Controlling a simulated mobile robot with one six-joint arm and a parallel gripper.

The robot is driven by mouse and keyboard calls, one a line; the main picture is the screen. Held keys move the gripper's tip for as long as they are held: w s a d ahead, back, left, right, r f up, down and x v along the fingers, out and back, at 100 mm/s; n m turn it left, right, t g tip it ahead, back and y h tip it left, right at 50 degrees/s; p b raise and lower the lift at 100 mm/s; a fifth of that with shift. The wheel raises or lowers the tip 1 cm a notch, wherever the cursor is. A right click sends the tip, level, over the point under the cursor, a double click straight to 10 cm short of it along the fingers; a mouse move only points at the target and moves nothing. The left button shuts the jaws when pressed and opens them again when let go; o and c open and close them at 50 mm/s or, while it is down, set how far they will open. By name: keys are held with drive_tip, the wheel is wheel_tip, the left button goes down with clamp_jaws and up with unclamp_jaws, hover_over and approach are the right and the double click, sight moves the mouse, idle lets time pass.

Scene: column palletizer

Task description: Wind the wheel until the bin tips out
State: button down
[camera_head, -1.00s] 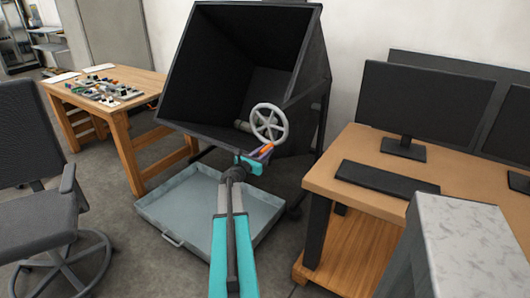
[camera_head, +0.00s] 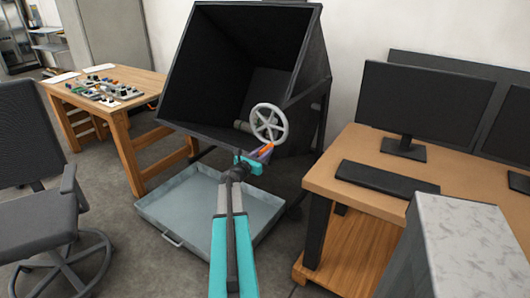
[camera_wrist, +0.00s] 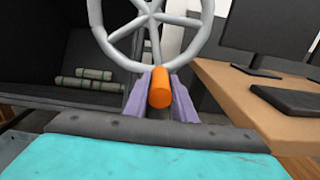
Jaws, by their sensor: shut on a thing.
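The grey spoked wheel (camera_head: 269,124) is mounted at the front right of the large dark bin (camera_head: 312,92). The bin is tilted, with its open mouth facing me. In the wrist view the wheel (camera_wrist: 150,60) rises above an orange handle (camera_wrist: 160,88). My gripper (camera_head: 265,151) is at the lower rim of the wheel. In the wrist view its purple fingers (camera_wrist: 160,95) are shut on the orange handle from both sides. A few greenish cylinders (camera_wrist: 88,80) lie inside the bin; one cylinder (camera_head: 242,126) shows beside the wheel in the head view.
A shallow grey tray (camera_head: 165,218) lies on the floor below the bin and looks empty where visible. A desk (camera_head: 330,180) with monitors (camera_head: 420,103) stands close on the right. A workbench (camera_head: 125,110) and a chair (camera_head: 35,210) are on the left.

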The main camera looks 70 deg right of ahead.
drive_tip(key=w, duration=0.3)
drive_tip(key=shift+d+f, duration=0.25)
drive_tip(key=shift+d, duration=0.05)
drive_tip(key=shift+s, duration=0.1)
drive_tip(key=w, duration=0.2)
drive_tip(key=shift+w+d+r, duration=0.25)
drive_tip(key=shift+w+d, duration=0.1)
drive_tip(key=shift+w, duration=0.05)
drive_tip(key=shift+s, duration=0.1)
idle(0.3)
